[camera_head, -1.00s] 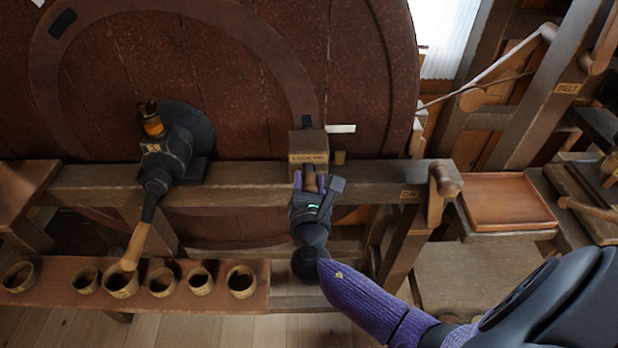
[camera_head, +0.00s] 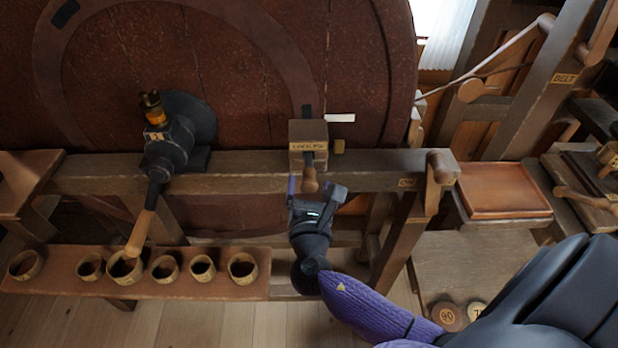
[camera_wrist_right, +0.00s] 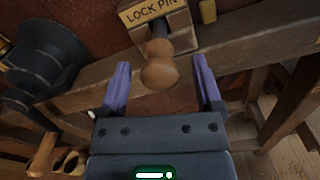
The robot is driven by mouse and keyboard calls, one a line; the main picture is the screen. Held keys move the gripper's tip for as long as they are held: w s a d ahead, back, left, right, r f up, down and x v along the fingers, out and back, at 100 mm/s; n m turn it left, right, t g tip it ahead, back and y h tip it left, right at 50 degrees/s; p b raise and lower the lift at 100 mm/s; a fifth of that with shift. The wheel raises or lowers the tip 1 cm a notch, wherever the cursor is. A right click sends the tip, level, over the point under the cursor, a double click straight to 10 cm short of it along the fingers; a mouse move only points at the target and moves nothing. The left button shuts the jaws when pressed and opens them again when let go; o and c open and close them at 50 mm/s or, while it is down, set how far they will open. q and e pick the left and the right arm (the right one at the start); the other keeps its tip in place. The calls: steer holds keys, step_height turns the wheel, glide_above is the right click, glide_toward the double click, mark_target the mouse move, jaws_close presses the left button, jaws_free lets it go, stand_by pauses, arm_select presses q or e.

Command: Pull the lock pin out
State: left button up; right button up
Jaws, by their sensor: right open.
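The lock pin has a round wooden knob (camera_head: 309,185) on a dark shaft, which comes out of a wooden block (camera_head: 308,134) labelled "LOCK PIN" on the beam. In the right wrist view the knob (camera_wrist_right: 159,68) and the labelled block (camera_wrist_right: 150,14) show clearly, with a short length of shaft between them. My right gripper (camera_head: 308,190) is open at the knob. In the right wrist view its purple fingers (camera_wrist_right: 160,78) lie left and right of the knob with a gap on each side. My left gripper is out of view.
A large dark red wheel (camera_head: 250,70) stands behind the beam (camera_head: 240,178). A crank with a wooden handle (camera_head: 140,234) is at left, above a shelf of small cups (camera_head: 60,282). A peg lever (camera_head: 437,172) and an empty tray (camera_head: 505,188) are at right.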

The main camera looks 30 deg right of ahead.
steer(key=v, duration=0.8)
steer(key=shift+w, duration=0.1)
steer(key=s+f+m+g+y+b, duration=0.2)
steer(key=s+f+m+g, duration=0.15)
steer(key=f, duration=0.65)
steer(key=s+f+m+g+y+b, duration=0.1)
steer(key=s+f+m+g+y, duration=0.3)
steer(key=f, duration=0.7)
steer(key=s+f+m+g+b, duration=0.25)
steer(key=s+f, duration=0.25)
steer(key=f, duration=0.5)
steer(key=s+f+m+g+y+b, duration=0.1)
steer(key=s+f+m+g, duration=0.1)
steer(key=s+f+m, duration=0.3)
steer(key=s+f+m+g+y+b, duration=0.1)
steer(key=s+f+m+g+y, duration=0.1)
steer(key=s+f+m, duration=0.4)
steer(key=s+a+m, duration=0.1)
steer(key=s+m, duration=0.2)
steer(key=s, duration=0.3)
steer(key=shift+g, duration=0.4)
